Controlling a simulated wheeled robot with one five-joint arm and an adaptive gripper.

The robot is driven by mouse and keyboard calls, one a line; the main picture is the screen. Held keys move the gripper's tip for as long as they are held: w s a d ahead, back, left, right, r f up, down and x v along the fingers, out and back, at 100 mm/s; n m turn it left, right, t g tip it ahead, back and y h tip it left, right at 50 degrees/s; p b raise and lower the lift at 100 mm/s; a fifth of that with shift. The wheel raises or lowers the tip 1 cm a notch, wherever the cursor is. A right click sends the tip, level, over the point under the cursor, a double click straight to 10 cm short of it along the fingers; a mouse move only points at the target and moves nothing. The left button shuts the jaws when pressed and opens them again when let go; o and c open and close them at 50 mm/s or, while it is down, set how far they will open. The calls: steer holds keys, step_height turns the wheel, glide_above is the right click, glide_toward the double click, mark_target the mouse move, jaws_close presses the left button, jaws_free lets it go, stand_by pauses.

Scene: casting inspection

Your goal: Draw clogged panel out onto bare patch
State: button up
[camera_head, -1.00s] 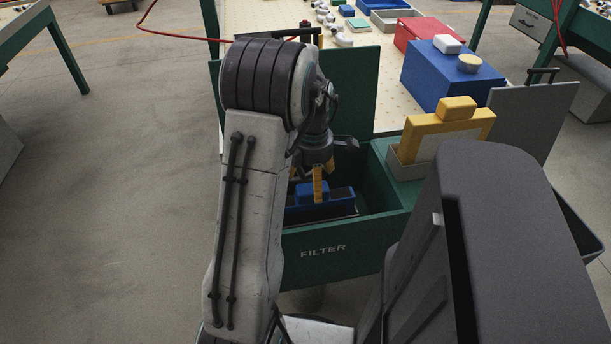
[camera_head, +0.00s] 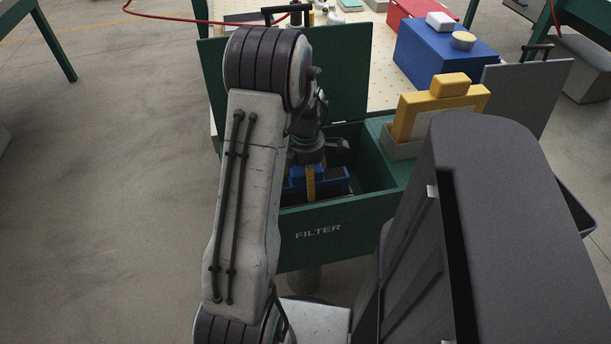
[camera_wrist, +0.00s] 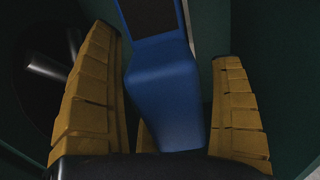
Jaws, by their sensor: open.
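A blue-framed panel (camera_head: 334,184) stands in the open green box marked FILTER (camera_head: 345,238). In the wrist view its blue tab (camera_wrist: 163,95) and dark face (camera_wrist: 150,16) show. My gripper (camera_head: 308,182) reaches down into the box at this panel. In the wrist view its yellow fingers stand open on either side of the blue tab, with gaps between. My gripper and arm hide part of the panel in the head view. I cannot make out a marked bare patch.
A yellow-framed panel (camera_head: 452,108) stands in a grey holder (camera_head: 402,148) right of the box. A raised green lid (camera_head: 340,80) is behind the box. A blue case (camera_head: 440,60) and a red case (camera_head: 408,15) sit on the dotted bench top (camera_head: 385,95).

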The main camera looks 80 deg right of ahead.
steer(key=shift+c, duration=0.5)
steer(key=c, duration=1.3)
steer(key=shift+o, duration=0.2)
steer(key=shift+r, duration=0.2)
steer(key=shift+r+p, duration=3.8)
steer(key=shift+r, duration=1.2)
steer(key=shift+r+p, duration=1.5)
steer(key=shift+r, duration=0.4)
